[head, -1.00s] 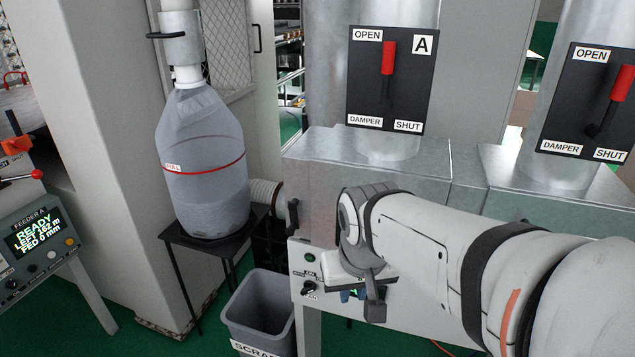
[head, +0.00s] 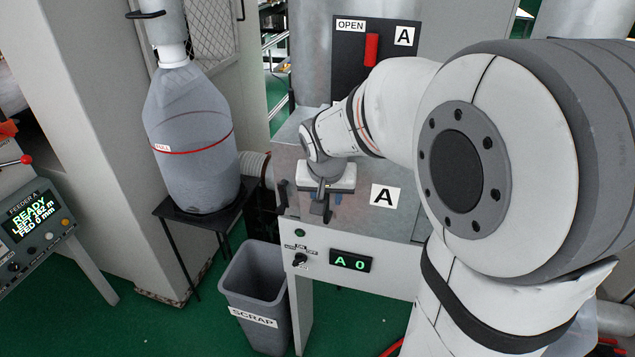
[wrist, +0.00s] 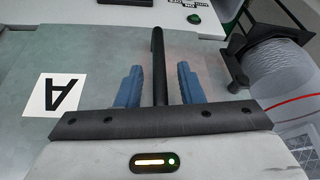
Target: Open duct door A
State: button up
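In the wrist view the label (wrist: 54,94) is upside down at left. The door's dark bar handle (wrist: 158,50) stands between the two blue fingers of my gripper (wrist: 158,82). The fingers are apart, with a visible gap on each side of the bar. In the head view my gripper (head: 338,198) is at the left part of the door and hides most of the handle.
Damper lever A (head: 371,50) is above, its red grip beside "OPEN". A dark latch (head: 283,196) and hose (head: 254,166) are left of the door. A display (head: 350,261) reads "A 0". A scrap bin (head: 255,290) and a bottle on a stand (head: 190,130) are at left.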

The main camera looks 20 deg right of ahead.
jog(key=shift+f, duration=0.15)
jog(key=shift+c, duration=0.3)
grip_shut()
